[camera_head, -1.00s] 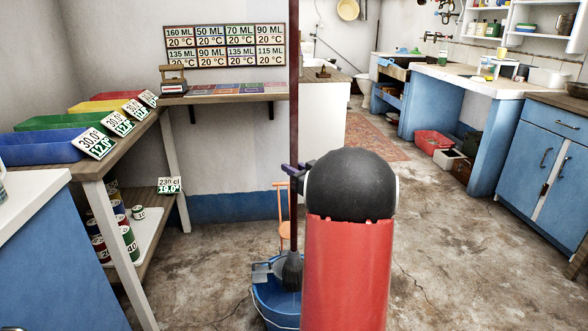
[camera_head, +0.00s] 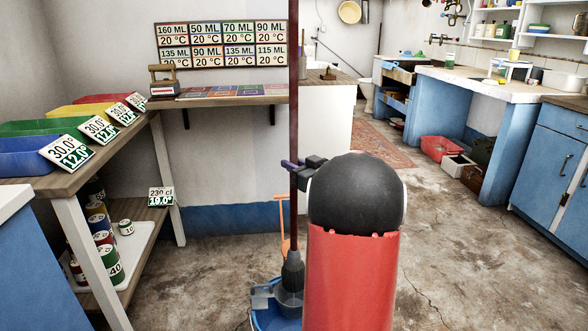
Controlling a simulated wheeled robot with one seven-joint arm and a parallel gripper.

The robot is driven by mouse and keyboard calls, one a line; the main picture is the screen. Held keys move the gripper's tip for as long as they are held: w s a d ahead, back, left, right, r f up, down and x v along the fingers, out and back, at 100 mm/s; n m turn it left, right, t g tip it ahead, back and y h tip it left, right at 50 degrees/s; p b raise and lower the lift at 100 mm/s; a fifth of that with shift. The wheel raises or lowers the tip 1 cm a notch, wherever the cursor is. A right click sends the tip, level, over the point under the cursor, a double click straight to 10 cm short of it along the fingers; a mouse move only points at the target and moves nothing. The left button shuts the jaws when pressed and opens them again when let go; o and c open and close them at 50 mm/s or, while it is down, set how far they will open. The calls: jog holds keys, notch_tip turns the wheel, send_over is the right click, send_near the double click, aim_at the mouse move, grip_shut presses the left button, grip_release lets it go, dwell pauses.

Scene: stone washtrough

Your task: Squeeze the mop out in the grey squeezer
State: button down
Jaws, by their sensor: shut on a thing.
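The mop has a dark reddish-brown handle (camera_head: 294,100) that stands upright in the head view. Its dark grey head (camera_head: 292,272) is low, over the blue bucket (camera_head: 268,320). The grey squeezer (camera_head: 262,291) is on the bucket's rim, directly left of and partly behind the mop head. I cannot tell whether the head is inside the squeezer or in front of it. My gripper (camera_head: 294,165) is shut on the mop handle, with purple fingertips around it. My red arm hides the bucket's right side, and the picture's edge cuts off its bottom.
A wooden shelf table (camera_head: 70,180) with coloured bins and cans is at the left. A wall counter (camera_head: 230,99) is behind. Open floor (camera_head: 440,240) lies to the right, before blue cabinets (camera_head: 565,170).

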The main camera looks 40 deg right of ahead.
jog(key=b, duration=0.6)
send_over(296, 205)
jog(key=w, duration=0.1)
notch_tip(296, 205, down, 6)
jog(key=shift+f, duration=0.15)
jog(key=shift+f+b, duration=1.7)
jog(key=shift+f, duration=1)
dwell(0.5)
jog(key=shift+f+p, duration=0.35)
jog(key=shift+f, duration=0.05)
dwell(1.4)
jog(key=shift+r, duration=0.1)
